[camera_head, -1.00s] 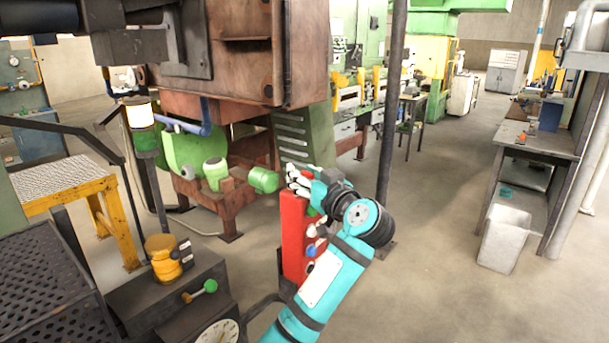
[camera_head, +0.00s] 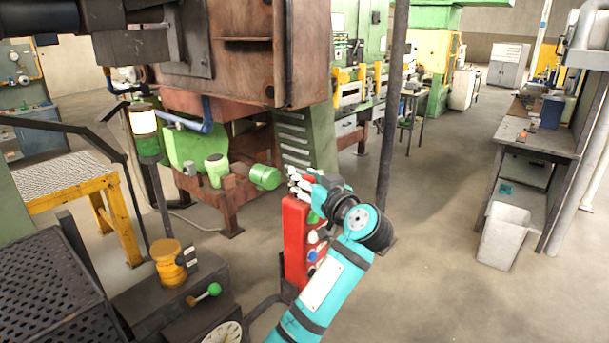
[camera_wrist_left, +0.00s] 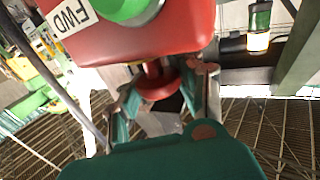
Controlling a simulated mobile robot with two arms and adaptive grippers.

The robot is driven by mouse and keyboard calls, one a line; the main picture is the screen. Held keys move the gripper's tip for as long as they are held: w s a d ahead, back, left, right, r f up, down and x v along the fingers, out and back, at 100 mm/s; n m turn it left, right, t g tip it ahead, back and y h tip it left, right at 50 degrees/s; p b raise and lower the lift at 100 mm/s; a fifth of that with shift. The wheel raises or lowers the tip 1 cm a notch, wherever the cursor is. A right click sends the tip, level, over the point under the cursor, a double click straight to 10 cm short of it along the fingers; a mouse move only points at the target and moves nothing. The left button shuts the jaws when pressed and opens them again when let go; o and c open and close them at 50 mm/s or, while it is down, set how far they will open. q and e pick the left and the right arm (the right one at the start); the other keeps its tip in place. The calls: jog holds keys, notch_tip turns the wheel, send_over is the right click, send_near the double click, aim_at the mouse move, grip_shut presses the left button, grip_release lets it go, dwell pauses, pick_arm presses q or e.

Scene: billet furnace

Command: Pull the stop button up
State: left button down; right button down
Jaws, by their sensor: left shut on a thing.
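The red control box (camera_head: 295,240) stands upright in the middle of the head view, with white, blue and other buttons on its face. My left gripper (camera_head: 300,184) is at the top of the box and hides the stop button in the head view. In the left wrist view the red stop button (camera_wrist_left: 158,86) sticks out of the red box (camera_wrist_left: 190,38) on a short red stem. The fingers of my left gripper (camera_wrist_left: 168,100) stand on both sides of the button and are shut on it. My right gripper is in neither view.
A dark console with a yellow post (camera_head: 166,262) and a green-knobbed lever (camera_head: 213,290) stands left of the box. A rusty furnace body (camera_head: 265,55) is behind. A dark vertical pole (camera_head: 390,120) rises behind my left arm.

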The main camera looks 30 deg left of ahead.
pick_arm(q)
jog(key=c, duration=1.4)
grip_release()
jog(key=shift+r, duration=0.15)
jog(key=o, duration=0.5)
jog(key=shift+s+d+r, duration=0.1)
jog(key=shift+d, duration=0.2)
jog(key=shift+o, duration=0.2)
jog(key=shift+s+d, duration=0.1)
jog(key=shift+d, duration=0.1)
jog(key=v, duration=1.1)
jog(key=shift+d, duration=0.25)
jog(key=shift+s, duration=0.15)
